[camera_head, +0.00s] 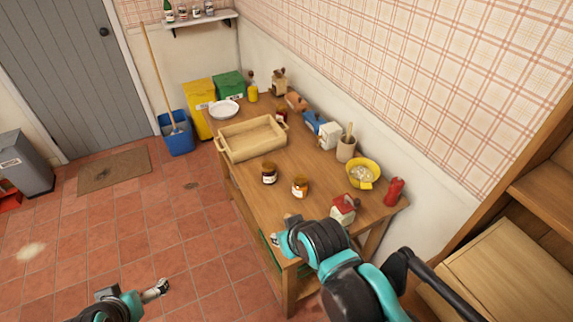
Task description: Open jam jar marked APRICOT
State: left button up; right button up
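A jar with orange contents (300,188) stands upright on the near part of the wooden table (235,182). A darker brown jar with a pale label (269,174) stands just left of it. The lettering on the jars is too small to read. My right gripper (280,238) is near the table's front edge, below the orange jar in the picture and apart from it. My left gripper (158,288) is over the floor, away from the table. Neither gripper's finger opening is clear.
A wooden tray (222,150) takes up the table's left part. A red-topped box (344,207), yellow bowl (363,171), red bottle (394,191) and utensil pot (346,149) stand to the right. Bare tabletop surrounds the two front jars. A wooden shelf unit (530,245) is at far right.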

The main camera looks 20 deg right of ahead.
aim_at(299, 192)
jog(key=i+j, duration=0.7)
jog(key=j, duration=0.2)
jog(key=i+j+z, duration=0.15)
jog(key=z, duration=0.35)
jog(key=i+j+z, duration=0.1)
jog(key=j+z, duration=0.4)
jog(key=i+j+z, duration=0.1)
jog(key=j+z, duration=0.2)
jog(key=z, duration=1.05)
